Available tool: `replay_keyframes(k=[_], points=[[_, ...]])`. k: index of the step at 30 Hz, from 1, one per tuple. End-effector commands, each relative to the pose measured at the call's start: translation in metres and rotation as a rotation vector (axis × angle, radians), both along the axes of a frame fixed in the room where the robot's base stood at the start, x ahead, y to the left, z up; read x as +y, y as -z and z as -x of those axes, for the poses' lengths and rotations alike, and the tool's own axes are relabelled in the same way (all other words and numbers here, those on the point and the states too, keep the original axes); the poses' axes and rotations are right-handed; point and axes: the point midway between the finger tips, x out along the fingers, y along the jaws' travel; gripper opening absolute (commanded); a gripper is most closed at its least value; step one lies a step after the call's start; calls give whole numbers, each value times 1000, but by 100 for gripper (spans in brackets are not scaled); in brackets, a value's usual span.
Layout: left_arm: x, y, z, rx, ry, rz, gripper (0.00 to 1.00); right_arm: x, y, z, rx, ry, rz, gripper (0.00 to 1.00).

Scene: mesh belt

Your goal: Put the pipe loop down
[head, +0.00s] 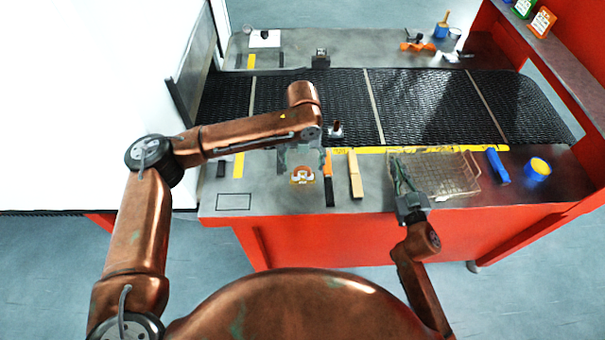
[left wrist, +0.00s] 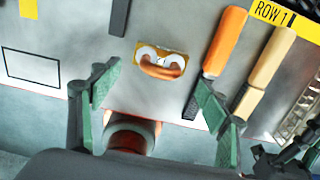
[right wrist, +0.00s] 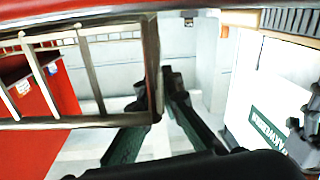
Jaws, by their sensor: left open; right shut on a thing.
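The copper pipe loop (head: 302,176) lies on a small yellow-edged patch on the near counter. It also shows in the left wrist view (left wrist: 160,68), curved, with white inside its bends. My left gripper (head: 302,160) is open above it, its green fingers apart to either side and apparently not touching it. My right gripper (head: 400,178) is shut on the left rim of a wire basket (head: 450,180). The basket's bars (right wrist: 85,60) fill the upper left of the right wrist view.
An orange-handled tool (head: 328,170) and a wooden-handled tool (head: 355,172) lie right of the loop. A blue block (head: 497,166) and a yellow-topped blue tin (head: 538,169) stand farther right. A black mesh belt (head: 430,105) runs behind. An outlined rectangle (head: 234,202) at left is bare.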

Motion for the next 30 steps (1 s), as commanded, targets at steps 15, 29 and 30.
replay_keyframes(k=[15, 29, 30], points=[[1, 51, -2, 2, 0, -1, 70, 0, 0, 0, 0, 0, 0, 0], [0, 63, -3, 0, 1, 0, 61, 0, 0, 0, 0, 0, 0, 0], [0, 63, -3, 0, 1, 0, 58, 0, 0, 0, 0, 0, 0, 0]])
